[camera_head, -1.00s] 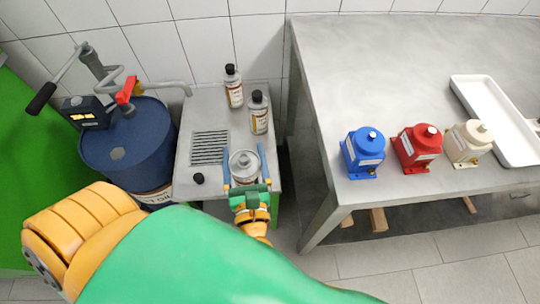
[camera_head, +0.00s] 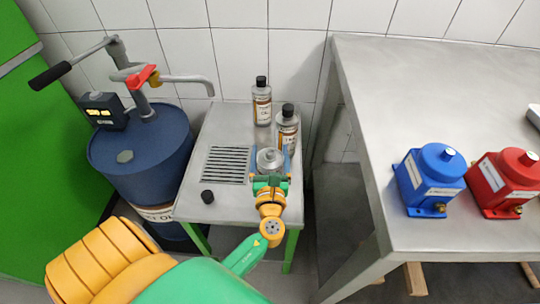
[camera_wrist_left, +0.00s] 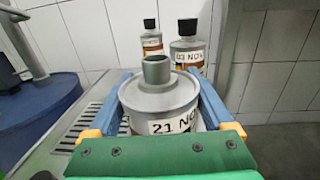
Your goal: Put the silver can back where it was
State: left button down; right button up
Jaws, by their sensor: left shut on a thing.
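The silver can (camera_head: 270,160) has an open neck and is on or just above the small steel stand (camera_head: 228,207), at its right side; I cannot tell whether it touches. In the left wrist view the can (camera_wrist_left: 160,98) is upright and its label reads "21 NO". My left gripper (camera_head: 271,165) is shut on the can, with one blue finger on each side. The can's lower part is hidden behind the gripper. A small black cap (camera_head: 207,197) lies on the stand's front left. My right gripper is not in view.
Two black-capped bottles (camera_head: 262,102) (camera_head: 287,128) stand behind the can. A drain grate (camera_head: 227,165) lies to its left. A blue drum (camera_head: 140,160) with a hand pump stands left. A steel table (camera_head: 440,90) on the right holds blue (camera_head: 430,180) and red (camera_head: 505,183) pumps.

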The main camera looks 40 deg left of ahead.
pick_arm(q)
jog(key=shift+f, duration=0.1)
grip_release()
jog(key=shift+r, duration=0.2)
jog(key=v, duration=1.2)
jog(key=shift+b, duration=0.45)
jog(key=shift+s, duration=0.1)
